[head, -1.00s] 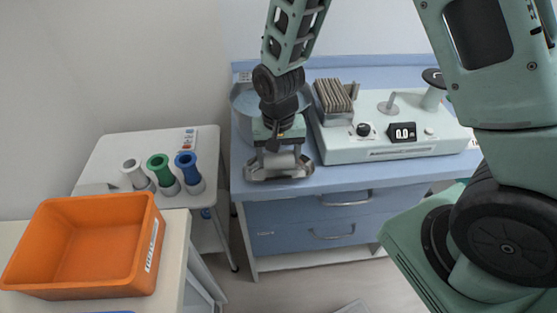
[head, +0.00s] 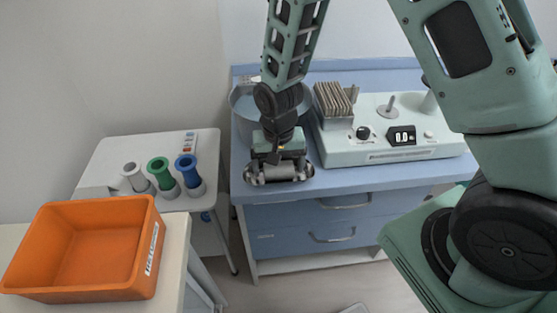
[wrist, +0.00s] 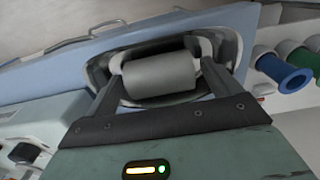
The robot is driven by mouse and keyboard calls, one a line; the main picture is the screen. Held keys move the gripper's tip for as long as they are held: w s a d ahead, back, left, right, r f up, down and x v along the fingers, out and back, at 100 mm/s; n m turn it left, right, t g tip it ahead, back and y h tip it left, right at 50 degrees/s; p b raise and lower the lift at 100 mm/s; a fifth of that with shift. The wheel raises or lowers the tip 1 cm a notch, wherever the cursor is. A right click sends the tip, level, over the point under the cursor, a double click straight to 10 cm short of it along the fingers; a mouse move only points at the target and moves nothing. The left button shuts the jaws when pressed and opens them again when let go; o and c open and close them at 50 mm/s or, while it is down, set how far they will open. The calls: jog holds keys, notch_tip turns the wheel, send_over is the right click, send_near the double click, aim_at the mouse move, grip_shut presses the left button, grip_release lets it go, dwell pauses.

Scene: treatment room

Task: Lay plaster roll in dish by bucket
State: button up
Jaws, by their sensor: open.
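The plaster roll (wrist: 160,76) is a plain grey-white cylinder lying on its side within the metal dish (wrist: 236,42). In the head view the dish (head: 309,169) sits at the front left of the blue cabinet top. My gripper (wrist: 160,62) is open, with one finger near each end of the roll. In the head view my gripper (head: 278,171) points down into the dish and partly hides the roll. The bucket (head: 241,104) is a grey-blue round vessel just behind the dish, partly covered by my arm.
A pale green device (head: 390,155) with a rack of brown plates (head: 333,100) stands close to the right. A white side table (head: 110,155) at left holds white, green and blue tubes. An orange bin (head: 85,250) is at lower left. The cabinet edge (head: 350,188) is just in front.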

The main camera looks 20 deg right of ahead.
notch_tip(320, 180, up, 12)
jog(key=b, duration=0.2)
jog(key=s+a+r+n, duration=0.3)
jog(key=s+n, duration=0.2)
jog(key=s, duration=0.5)
jog(key=s+a+r+n, duration=0.3)
jog(key=s+n, duration=0.3)
jog(key=s, duration=0.4)
jog(key=shift+s+a+y, duration=0.2)
jog(key=shift+y, duration=0.1)
